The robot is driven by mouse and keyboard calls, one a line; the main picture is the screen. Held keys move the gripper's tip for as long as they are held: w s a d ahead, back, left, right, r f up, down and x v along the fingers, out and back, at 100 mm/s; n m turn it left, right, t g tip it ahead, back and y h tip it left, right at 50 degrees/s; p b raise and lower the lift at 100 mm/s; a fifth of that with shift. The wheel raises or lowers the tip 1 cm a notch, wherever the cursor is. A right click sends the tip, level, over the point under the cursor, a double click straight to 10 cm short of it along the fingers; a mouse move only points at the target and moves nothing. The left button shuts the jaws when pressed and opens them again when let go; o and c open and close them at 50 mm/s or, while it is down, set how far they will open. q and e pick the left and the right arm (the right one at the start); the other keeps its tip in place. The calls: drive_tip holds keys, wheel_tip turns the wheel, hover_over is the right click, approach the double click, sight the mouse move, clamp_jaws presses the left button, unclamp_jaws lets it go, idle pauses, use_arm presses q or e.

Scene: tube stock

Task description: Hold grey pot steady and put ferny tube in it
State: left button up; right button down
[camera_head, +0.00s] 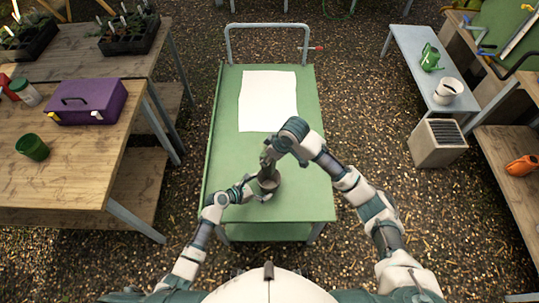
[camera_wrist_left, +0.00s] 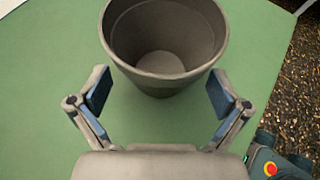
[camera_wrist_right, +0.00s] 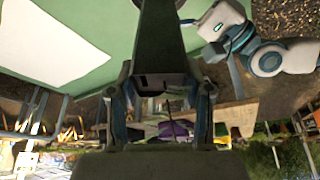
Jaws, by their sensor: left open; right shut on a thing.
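The grey pot (camera_head: 268,186) stands upright on the green cart top. In the left wrist view the grey pot (camera_wrist_left: 160,85) shows an empty inside. My left gripper (camera_head: 254,190) is open beside the pot; in its wrist view the gripper (camera_wrist_left: 161,92) has one finger on each side, apart from the wall. My right gripper (camera_wrist_right: 165,95) is shut on a dark, tapered tube (camera_wrist_right: 160,30), which narrows away from the fingers. In the head view this gripper is above the pot.
The cart (camera_head: 228,110) has a white sheet (camera_head: 268,100) at its far end and free room around the pot. A wooden bench at left holds a purple toolbox (camera_head: 88,102) and a green cup (camera_head: 32,147). A grey bench at right holds a green watering can (camera_head: 430,58).

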sight(269, 183)
use_arm(q)
drive_tip(key=shift+x, duration=1.5)
drive_tip(key=c, duration=0.7)
drive_tip(key=shift+o, duration=0.2)
